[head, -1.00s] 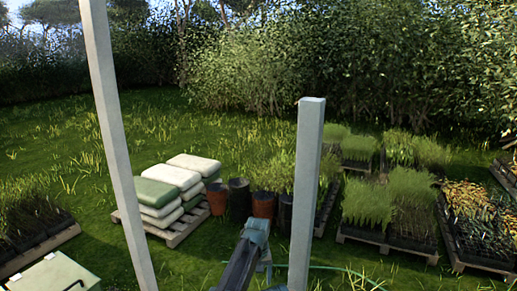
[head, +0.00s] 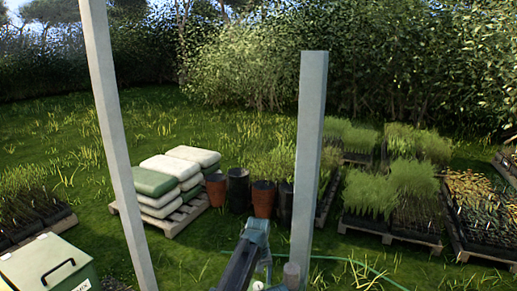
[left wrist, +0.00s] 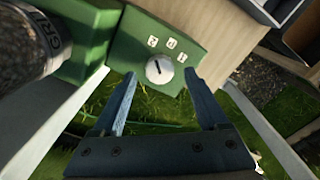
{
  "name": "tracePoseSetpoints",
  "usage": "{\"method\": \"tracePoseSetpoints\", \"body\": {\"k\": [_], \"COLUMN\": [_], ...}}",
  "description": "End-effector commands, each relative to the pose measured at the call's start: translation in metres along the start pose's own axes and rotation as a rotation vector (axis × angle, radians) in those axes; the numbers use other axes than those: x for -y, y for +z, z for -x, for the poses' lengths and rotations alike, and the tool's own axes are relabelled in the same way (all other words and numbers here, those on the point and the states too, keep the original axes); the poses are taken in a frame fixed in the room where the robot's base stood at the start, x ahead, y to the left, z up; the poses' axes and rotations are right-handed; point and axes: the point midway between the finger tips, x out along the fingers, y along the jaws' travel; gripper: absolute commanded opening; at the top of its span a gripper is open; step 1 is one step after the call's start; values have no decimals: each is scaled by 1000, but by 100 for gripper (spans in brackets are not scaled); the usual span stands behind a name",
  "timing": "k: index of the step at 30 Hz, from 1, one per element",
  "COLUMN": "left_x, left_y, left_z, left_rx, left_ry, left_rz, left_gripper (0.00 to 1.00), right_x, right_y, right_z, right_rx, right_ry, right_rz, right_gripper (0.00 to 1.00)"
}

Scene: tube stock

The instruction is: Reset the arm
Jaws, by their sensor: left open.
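My left arm comes up from the bottom of the head view, with my left gripper (head: 258,262) near the lower edge, only partly shown there. In the left wrist view my left gripper (left wrist: 160,80) is open, with its two blue fingers apart and nothing between them. Beyond the fingertips is a green panel (left wrist: 130,48) with a round white dial (left wrist: 159,69) and small white number labels. I cannot tell whether the fingers touch the dial. My right gripper is not in view.
Two pale posts (head: 118,140) (head: 308,150) stand close in front. Behind them are a pallet of stacked sacks (head: 170,185), pots (head: 263,198) and plant trays (head: 375,195). A green box (head: 45,265) with a pale lid is at lower left. A dark printed cylinder (left wrist: 32,42) stands near my gripper.

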Motion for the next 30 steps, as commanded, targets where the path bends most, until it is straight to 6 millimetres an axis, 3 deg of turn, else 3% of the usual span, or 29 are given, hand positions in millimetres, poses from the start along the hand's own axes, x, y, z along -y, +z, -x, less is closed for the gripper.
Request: {"method": "tracePoseSetpoints", "body": {"k": [3,21,30], "left_x": [0,-1,-1], "left_y": [0,0,0], "left_z": [-22,-15,-15], "left_rx": [0,0,0], "left_ry": [0,0,0], "left_rz": [0,-561,-683], "left_gripper": [76,76,76], "right_x": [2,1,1], "right_y": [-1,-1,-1], "right_z": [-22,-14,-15], "right_rx": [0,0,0], "right_ry": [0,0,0], "right_rz": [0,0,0], "right_gripper": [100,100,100]}}
